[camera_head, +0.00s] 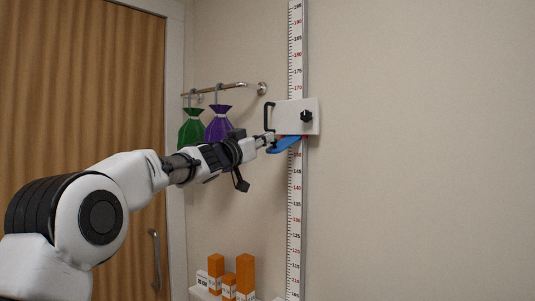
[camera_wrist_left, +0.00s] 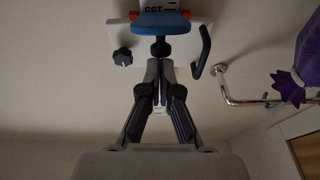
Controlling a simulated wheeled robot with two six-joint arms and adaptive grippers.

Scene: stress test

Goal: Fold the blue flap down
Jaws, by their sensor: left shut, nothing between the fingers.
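The blue flap (camera_head: 285,145) sticks out from the lower edge of a white sliding head plate (camera_head: 290,115) on a vertical height scale (camera_head: 295,210). The plate has a black handle at its left and a black knob at its right. My left gripper (camera_head: 268,138) is at the left end of the flap, shut and empty. In the left wrist view the flap (camera_wrist_left: 161,22) is right beyond the closed fingertips (camera_wrist_left: 161,65); I cannot tell whether they touch it. My right gripper is in neither view.
A rail (camera_head: 225,87) on the wall holds a green bag (camera_head: 191,130) and a purple bag (camera_head: 217,125) behind my left arm. Several orange boxes (camera_head: 245,275) stand low, below the arm. A wooden door (camera_head: 80,90) is at the left. The wall at right is clear.

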